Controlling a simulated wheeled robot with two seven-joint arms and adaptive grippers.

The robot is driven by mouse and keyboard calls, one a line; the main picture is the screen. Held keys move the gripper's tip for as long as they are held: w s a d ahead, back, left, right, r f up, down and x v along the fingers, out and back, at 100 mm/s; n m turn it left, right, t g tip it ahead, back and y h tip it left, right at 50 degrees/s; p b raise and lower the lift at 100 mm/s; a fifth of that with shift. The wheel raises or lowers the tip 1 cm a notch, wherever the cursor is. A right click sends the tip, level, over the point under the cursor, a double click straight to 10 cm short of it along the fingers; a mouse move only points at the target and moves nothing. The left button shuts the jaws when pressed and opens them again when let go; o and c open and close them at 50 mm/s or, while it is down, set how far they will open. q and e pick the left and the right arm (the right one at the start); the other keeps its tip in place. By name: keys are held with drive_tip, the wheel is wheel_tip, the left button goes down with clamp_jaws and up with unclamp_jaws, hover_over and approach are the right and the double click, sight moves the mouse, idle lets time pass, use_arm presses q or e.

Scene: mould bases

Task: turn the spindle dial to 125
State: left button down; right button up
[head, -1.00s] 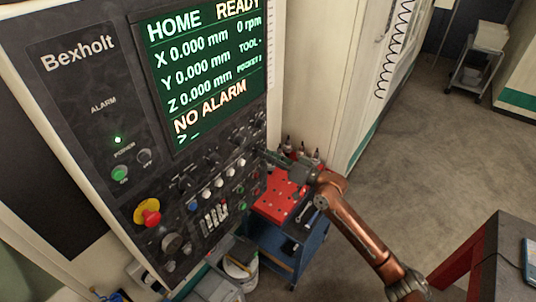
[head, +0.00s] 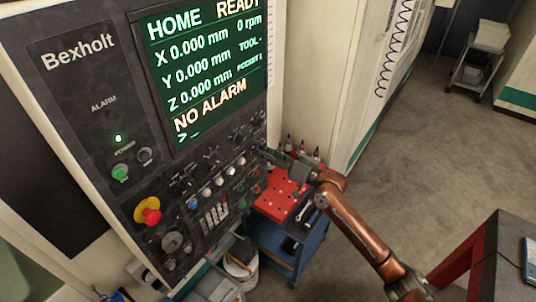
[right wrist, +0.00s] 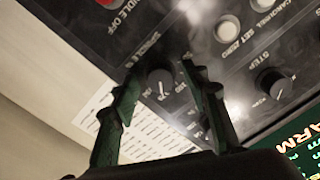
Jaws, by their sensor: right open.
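The spindle dial (right wrist: 160,82) is a round dark knob with a pale pointer line, next to partly readable "SPINDLE" lettering on the dark control panel. In the right wrist view the pointer faces toward the bottom of the picture; the scale numbers are too blurred to read. My right gripper (right wrist: 162,72) is open, with one green finger on each side of the dial. I see gaps and cannot tell any contact. In the head view the right gripper (head: 266,153) is at the panel's right edge, where the dial cannot be made out. My left gripper is not in view.
Another knob (right wrist: 276,85) marked "STEP" and white buttons (right wrist: 228,28) lie close to the fingers. A red emergency stop (head: 148,212) sits lower left. The screen (head: 205,65) reads "NO ALARM". A blue cart (head: 290,250) with a red top stands below my right arm.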

drive_tip(key=v, duration=1.2)
